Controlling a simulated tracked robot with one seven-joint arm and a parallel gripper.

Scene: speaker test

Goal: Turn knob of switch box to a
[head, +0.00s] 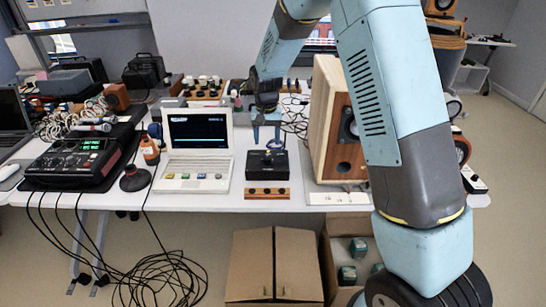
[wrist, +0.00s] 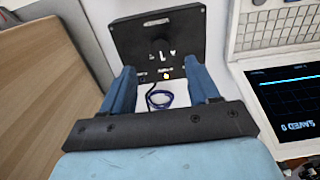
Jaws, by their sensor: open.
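The switch box (head: 266,168) is a small black box near the front of the table, with a dark knob (head: 267,157) on top. My gripper (head: 266,138) is above and just behind the box in the head view, pointing down. Its two blue fingers are apart with nothing between them; it also shows in the wrist view (wrist: 160,78). The knob's pointer and the "a" marking are too small to read.
A white laptop-like device (head: 198,160) stands close left of the box. A wooden speaker (head: 333,125) stands close right. Cables and small gear are behind; a black mixer (head: 80,160) is far left.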

